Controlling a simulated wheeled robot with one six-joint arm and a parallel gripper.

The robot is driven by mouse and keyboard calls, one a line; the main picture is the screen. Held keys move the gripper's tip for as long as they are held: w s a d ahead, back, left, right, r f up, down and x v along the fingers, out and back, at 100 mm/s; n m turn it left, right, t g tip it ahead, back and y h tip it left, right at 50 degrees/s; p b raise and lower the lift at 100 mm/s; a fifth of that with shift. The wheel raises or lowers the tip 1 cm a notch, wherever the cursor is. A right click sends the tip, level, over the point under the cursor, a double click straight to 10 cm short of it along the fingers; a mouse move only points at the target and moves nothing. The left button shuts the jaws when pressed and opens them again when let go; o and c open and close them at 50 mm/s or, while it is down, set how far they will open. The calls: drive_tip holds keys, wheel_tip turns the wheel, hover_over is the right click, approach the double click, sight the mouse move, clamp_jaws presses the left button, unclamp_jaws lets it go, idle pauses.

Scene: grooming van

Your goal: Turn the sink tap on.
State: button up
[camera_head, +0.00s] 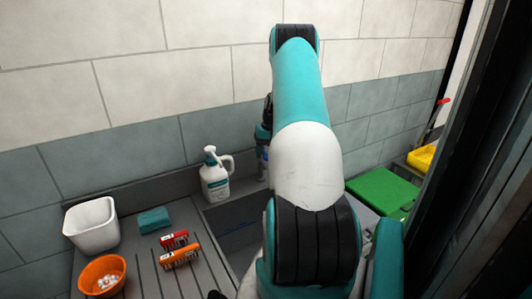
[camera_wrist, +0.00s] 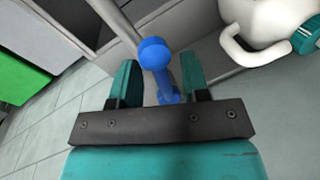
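A blue tap handle (camera_wrist: 154,53) with a rounded end shows in the wrist view, with a pale spout-like bar beside it. My gripper (camera_wrist: 160,63) is open, and its two teal fingers stand on either side of the handle with gaps visible. Whether a finger touches it I cannot tell. In the head view, my arm hides most of the tap, and only a small blue bit (camera_head: 263,153) shows beside it. The sink basin (camera_head: 235,238) is dark and partly hidden by my arm. No running water is visible.
A white pump bottle (camera_head: 215,178) stands close to the tap, left of my arm. A white tub (camera_head: 91,224), teal sponge (camera_head: 154,220), orange bowl (camera_head: 103,275) and orange-red packs (camera_head: 178,250) sit on the left drainboard. A green board (camera_head: 382,190) is at right.

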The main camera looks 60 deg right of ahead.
drive_tip(key=shift+r, duration=0.1)
wheel_tip(320, 180, up, 17)
drive_tip(key=s+d+b, duration=0.2)
drive_tip(key=shift+s, duration=0.35)
